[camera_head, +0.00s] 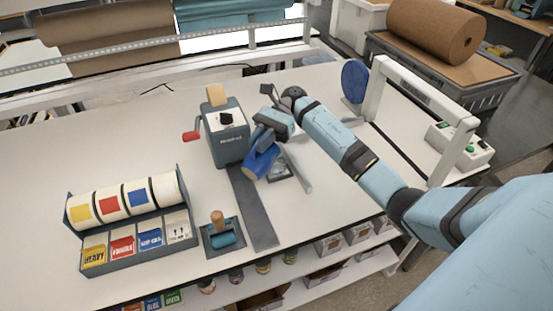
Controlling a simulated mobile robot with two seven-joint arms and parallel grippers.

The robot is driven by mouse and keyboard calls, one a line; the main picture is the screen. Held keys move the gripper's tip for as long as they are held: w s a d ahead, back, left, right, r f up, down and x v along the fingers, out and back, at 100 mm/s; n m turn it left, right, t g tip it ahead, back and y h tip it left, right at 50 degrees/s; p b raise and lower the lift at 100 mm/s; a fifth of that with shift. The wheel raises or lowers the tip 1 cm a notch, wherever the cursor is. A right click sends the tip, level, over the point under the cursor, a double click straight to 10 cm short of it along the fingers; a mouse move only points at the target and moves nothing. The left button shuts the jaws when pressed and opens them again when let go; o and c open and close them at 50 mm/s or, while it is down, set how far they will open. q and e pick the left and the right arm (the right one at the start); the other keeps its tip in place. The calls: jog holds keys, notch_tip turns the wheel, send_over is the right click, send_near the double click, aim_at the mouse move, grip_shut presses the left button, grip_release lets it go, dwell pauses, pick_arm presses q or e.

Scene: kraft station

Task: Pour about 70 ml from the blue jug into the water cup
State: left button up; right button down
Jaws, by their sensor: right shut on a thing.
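The blue jug (262,161) is at the middle of the table, just right of the grey dispenser machine. It looks tilted, with its lower end toward the front. My right gripper (265,139) is shut on the jug from behind and above; its fingertips are partly hidden. I cannot make out the water cup for certain. A small dark-framed item (281,172) lies partly hidden behind the jug. I cannot tell whether any water is flowing. My left gripper is not in view.
The grey machine (228,147) with a red crank (192,136) stands close left of the jug. A dark strip (251,208) runs to the front edge. A label-roll rack (130,225) and a roller stand (222,237) are front left. A white arch (421,96) stands right.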

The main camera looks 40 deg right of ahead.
jog(key=shift+w+d+r+y+b, duration=0.15)
jog(key=shift+d+y+b, duration=0.15)
jog(key=shift+b, duration=0.2)
jog(key=shift+r+b, duration=0.15)
jog(key=shift+b, duration=0.4)
